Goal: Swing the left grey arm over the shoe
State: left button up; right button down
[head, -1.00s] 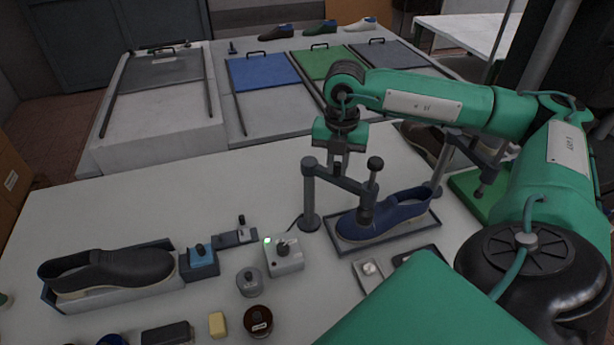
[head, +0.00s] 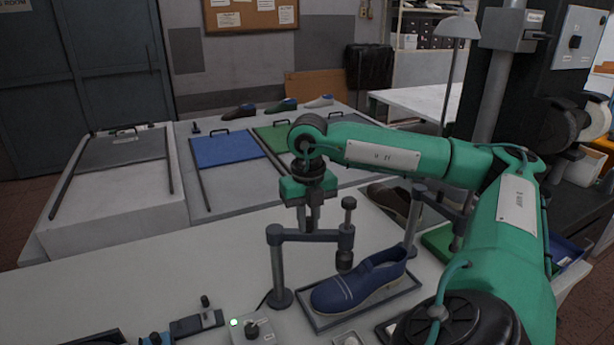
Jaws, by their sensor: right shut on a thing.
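The blue shoe (head: 362,281) lies on a grey tray (head: 398,291) on the white table, toe to the left. The left grey arm (head: 316,237) reaches right from its upright post (head: 279,268). Its free end carries a knob (head: 349,203) on top and a dark pad (head: 344,260) below. The pad overlaps the shoe's upper edge in the picture; I cannot tell how far above or behind it is. My right gripper (head: 311,224) points down and is shut on the left grey arm between post and knob. My left gripper is out of view.
A second grey post (head: 414,218) with its own arm stands right of the shoe. A switch box (head: 250,329) with a lit green lamp stands front left of the tray. A dark shoe (head: 392,200) lies behind. Blue (head: 224,149) and green panels lie on the back bench.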

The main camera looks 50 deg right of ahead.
aim_at(308, 218)
jog(key=shift+r, duration=0.1)
jog(key=c, duration=1.4)
grip_release()
jog(key=shift+o, duration=0.2)
notch_tip(308, 218, up, 7)
jog(key=shift+w, duration=0.1)
notch_tip(308, 218, up, 7)
jog(key=p, duration=0.3)
jog(key=shift+p, duration=0.4)
jog(key=shift+f, duration=0.25)
